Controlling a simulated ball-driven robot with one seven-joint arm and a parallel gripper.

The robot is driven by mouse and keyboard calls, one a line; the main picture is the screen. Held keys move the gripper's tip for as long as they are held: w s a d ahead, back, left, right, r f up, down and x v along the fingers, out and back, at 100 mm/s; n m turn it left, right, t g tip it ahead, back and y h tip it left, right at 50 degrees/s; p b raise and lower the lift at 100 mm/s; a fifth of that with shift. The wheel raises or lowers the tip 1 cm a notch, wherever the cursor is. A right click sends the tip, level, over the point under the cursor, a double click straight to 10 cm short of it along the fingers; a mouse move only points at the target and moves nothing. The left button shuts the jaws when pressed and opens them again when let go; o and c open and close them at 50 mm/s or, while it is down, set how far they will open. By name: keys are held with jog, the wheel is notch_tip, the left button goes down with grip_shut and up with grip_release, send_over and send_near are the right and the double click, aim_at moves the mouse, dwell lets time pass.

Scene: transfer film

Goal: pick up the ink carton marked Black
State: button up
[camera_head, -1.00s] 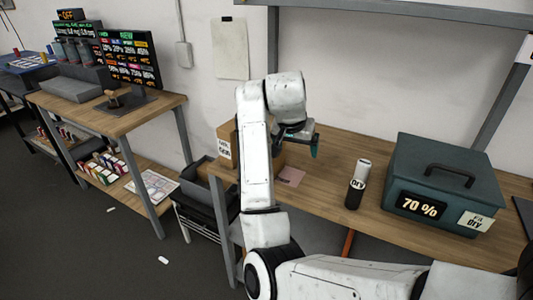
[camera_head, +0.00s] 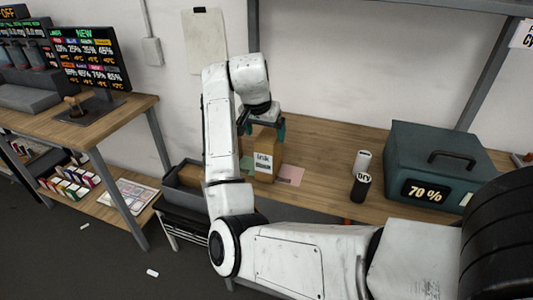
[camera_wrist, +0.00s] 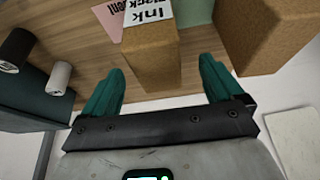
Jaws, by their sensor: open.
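The ink carton (camera_head: 265,141) is a brown box standing on the wooden bench, with a white label reading "Ink". In the wrist view the carton (camera_wrist: 151,67) shows upside down, its label reading "Ink" and "Black". My gripper (camera_head: 263,128) is open above the carton, its two teal fingers on either side of it. In the wrist view the carton's near end lies between the fingertips of my gripper (camera_wrist: 160,70), with gaps visible on both sides. I cannot tell how far the fingers reach down beside it.
A second brown carton (camera_wrist: 262,35) stands close to the right finger in the wrist view. A pink sheet (camera_head: 291,175) lies beside the ink carton. Bench between is clear.

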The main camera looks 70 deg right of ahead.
jog(key=shift+x, duration=0.85)
jog(key=p+x, duration=0.1)
jog(key=x, duration=0.4)
jog(key=shift+s+f, duration=0.2)
jog(key=c, duration=1.5)
jog(key=shift+r, duration=0.1)
jog(key=shift+c, duration=0.3)
